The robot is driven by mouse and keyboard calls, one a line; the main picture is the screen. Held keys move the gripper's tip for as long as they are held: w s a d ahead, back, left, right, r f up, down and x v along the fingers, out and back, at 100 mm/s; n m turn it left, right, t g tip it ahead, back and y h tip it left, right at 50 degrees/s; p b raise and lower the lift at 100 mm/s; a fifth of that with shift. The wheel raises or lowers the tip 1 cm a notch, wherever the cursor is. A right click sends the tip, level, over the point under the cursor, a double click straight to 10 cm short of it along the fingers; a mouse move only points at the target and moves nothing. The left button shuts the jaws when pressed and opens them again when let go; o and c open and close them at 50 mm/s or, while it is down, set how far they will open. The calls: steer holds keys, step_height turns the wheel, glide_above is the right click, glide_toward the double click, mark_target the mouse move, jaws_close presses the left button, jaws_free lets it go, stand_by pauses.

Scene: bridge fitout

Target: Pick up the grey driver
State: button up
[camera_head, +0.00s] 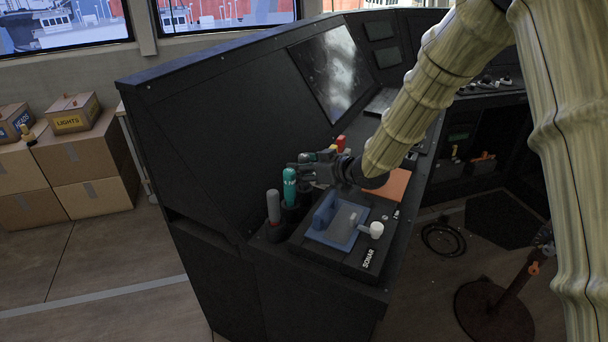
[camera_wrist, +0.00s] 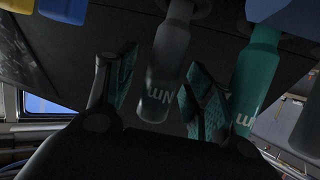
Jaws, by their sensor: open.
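In the wrist view a dark grey driver (camera_wrist: 165,75) with "Nm" lettering lies between the two fingers of my gripper (camera_wrist: 150,88). The fingers are open, with gaps on both sides. A teal driver (camera_wrist: 255,80) stands just outside the right finger. In the head view my gripper (camera_head: 304,163) is over the row of drivers, behind the top of the teal driver (camera_head: 290,186). A lighter grey driver (camera_head: 273,206) stands upright at the near end of the row. The driver between my fingers is hidden in the head view, apparently by my gripper.
A blue tray (camera_head: 338,237) with a raised handle sits on the console beside the row, near a white knob (camera_head: 376,230). Red (camera_head: 340,143) and yellow items stand beyond my gripper. The sloped console panel (camera_head: 225,110) rises behind. Boxes (camera_head: 85,150) stand at far left.

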steer(key=shift+c, duration=0.4)
jaws_close()
